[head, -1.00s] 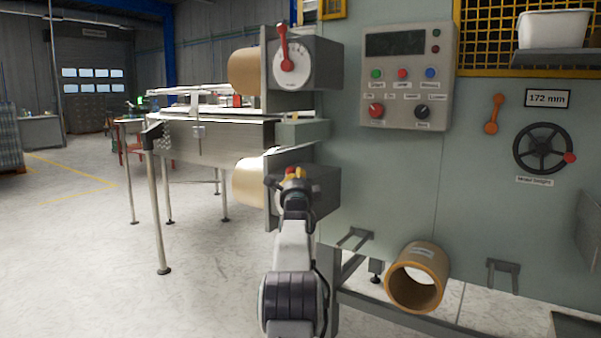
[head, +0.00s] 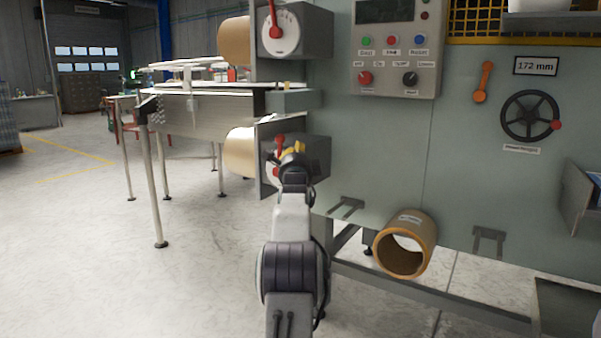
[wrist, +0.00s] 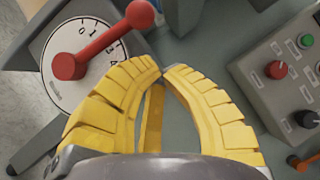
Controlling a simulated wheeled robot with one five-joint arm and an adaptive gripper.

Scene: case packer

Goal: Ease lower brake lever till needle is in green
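The lower brake lever (head: 279,146) is red and points up from a white dial (head: 275,173) on the lower grey box, partly hidden by my gripper (head: 294,149). In the wrist view, a red lever (wrist: 104,40) with a round knob slants across a numbered dial (wrist: 60,36), and the knob is up and left of my fingertips. My gripper's yellow fingers (wrist: 163,68) curve together with their tips almost meeting, and nothing is between them. The lever is beside the fingers, not between them. I cannot make out a needle or a green zone.
An upper red lever (head: 274,20) with its own dial sits above. A control panel (head: 395,50), a handwheel (head: 531,117) and an orange handle (head: 484,82) are on the machine's face to the right. A brown roll (head: 405,245) sticks out low. Open floor lies left.

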